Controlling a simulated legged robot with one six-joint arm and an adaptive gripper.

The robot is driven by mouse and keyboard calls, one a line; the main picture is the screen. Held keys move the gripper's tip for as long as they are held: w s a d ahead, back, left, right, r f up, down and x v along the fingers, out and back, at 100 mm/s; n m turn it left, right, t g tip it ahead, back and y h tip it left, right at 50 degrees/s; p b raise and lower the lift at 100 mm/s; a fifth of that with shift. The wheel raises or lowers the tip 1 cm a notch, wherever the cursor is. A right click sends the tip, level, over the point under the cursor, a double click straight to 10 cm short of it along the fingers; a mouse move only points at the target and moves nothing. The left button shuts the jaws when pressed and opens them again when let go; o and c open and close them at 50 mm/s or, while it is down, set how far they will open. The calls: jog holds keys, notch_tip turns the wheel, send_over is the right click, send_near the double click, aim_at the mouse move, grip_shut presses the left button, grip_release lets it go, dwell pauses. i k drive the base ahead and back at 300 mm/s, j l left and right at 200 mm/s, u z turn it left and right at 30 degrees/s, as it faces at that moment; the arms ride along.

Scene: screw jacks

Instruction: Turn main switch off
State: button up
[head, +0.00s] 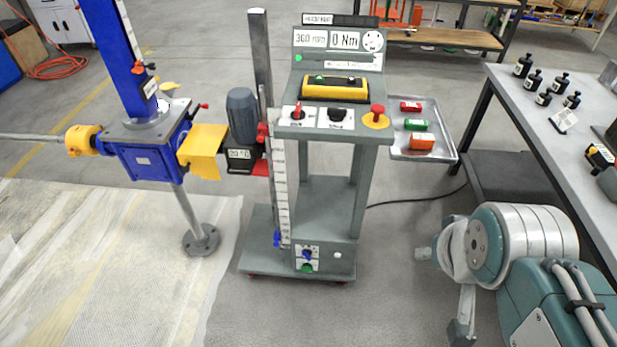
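The grey control stand (322,130) is in the middle of the head view. Its sloped panel has a red rotary switch (297,112) on a white plate at the left, which may be the main switch; its label is too small to read. A black knob (337,115) is beside it, and a red mushroom button (377,113) on a yellow disc is at the right. A blue knob (307,254) is on the low box at the stand's base. My teal and silver arm is at the lower right, apart from the stand. My gripper cannot be made out.
A blue screw jack (150,150) with yellow guards and a grey motor (242,115) adjoin the stand's left side. A grey tray (447,150) with small boxes juts out at right. A workbench (545,125) stands further right. The floor before the stand is clear.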

aim_at(297, 114)
jog(key=i+j, duration=0.25)
jog(key=i, duration=0.15)
jog(key=i+j, duration=0.2)
jog(key=i, duration=0.2)
jog(key=u, duration=0.05)
